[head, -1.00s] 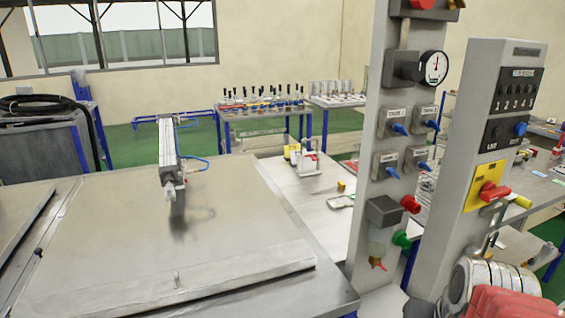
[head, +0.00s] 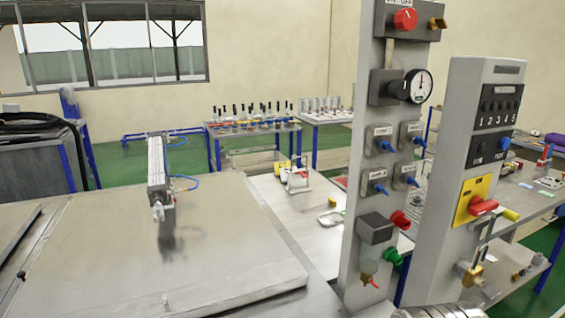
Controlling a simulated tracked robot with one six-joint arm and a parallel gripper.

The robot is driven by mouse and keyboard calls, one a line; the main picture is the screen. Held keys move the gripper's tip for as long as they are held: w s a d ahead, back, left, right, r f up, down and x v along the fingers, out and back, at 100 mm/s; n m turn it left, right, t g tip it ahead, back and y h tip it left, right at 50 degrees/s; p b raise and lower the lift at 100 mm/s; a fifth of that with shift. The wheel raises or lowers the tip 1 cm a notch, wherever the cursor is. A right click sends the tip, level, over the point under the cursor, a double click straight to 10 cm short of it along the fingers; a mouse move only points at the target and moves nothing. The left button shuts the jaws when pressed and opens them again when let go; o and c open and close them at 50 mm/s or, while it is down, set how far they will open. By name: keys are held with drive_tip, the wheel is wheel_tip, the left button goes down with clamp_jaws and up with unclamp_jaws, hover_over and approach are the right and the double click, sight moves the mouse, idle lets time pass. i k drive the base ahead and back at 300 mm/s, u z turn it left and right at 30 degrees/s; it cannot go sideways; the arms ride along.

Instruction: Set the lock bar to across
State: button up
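The grey control post (head: 494,140) stands at the right. Below the plate hangs a metal strip with a brass-coloured block (head: 470,273). I cannot tell for sure which part is the lock bar or how it is set. My gripper's fingers are not in view; only a chrome part of my arm shows at the bottom edge, below the post.
A taller post with a gauge (head: 419,86), blue-levered valves and a red knob (head: 405,19) stands left of the control post. A large metal lid (head: 150,255) with a cylinder (head: 157,175) fills the left. Benches (head: 250,134) with small parts stand behind.

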sight(507, 214)
drive_tip(key=z, duration=1.3)
